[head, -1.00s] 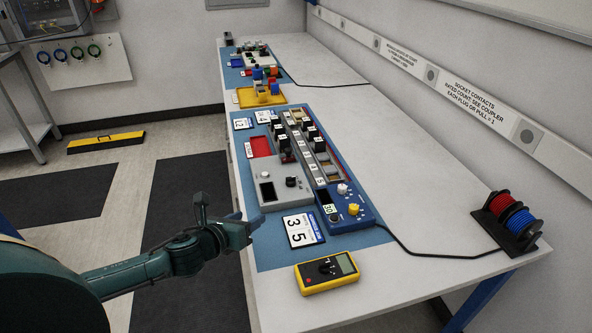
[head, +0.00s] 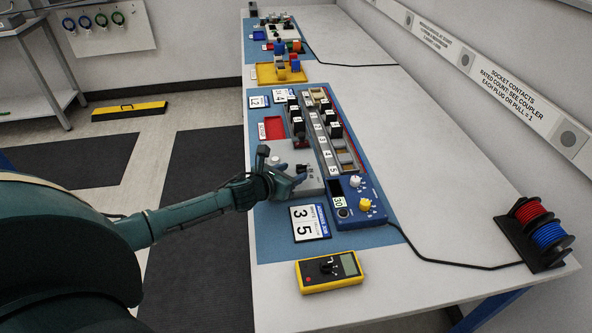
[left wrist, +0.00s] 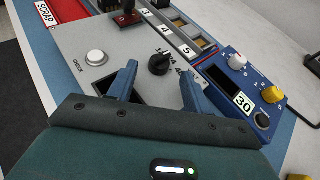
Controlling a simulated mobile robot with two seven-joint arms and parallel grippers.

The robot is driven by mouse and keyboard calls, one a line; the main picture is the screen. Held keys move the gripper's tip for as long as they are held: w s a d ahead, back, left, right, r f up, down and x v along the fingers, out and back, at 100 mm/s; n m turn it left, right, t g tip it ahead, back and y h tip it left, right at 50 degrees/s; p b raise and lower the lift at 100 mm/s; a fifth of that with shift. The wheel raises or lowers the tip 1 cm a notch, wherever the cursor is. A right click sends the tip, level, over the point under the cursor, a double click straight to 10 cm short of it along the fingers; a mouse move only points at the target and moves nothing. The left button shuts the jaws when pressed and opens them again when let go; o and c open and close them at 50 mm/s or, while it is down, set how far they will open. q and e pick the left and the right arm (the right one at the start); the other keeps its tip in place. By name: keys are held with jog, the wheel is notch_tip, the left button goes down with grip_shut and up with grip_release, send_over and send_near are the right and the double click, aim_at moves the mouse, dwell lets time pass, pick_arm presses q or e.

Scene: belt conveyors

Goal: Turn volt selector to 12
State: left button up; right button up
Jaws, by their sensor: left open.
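A black pointer knob (left wrist: 159,64) sits on a grey panel (left wrist: 72,43) with small markings around it, too small to read. My left gripper (head: 285,172) is open and empty over this panel. In the left wrist view the left gripper's fingers (left wrist: 157,78) are on either side of the knob, nearer the camera; contact cannot be told. A blue box (head: 352,217) to the right carries a white knob (left wrist: 237,62), a yellow knob (left wrist: 272,94) and a label reading 30. Which knob is the volt selector cannot be read. My right gripper is not in view.
A white button (left wrist: 95,57) marked CHECK is left of the black knob. Black blocks stand behind along the rail (head: 325,148). The right side of the table is mostly clear.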

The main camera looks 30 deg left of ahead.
aim_at(301, 168)
pick_arm(q)
jog(key=shift+x, duration=1.45)
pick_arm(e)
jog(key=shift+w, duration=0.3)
pick_arm(q)
jog(key=shift+c, duration=0.5)
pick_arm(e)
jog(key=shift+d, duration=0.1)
pick_arm(q)
jog(key=c, duration=0.9)
jog(key=shift+o, duration=0.2)
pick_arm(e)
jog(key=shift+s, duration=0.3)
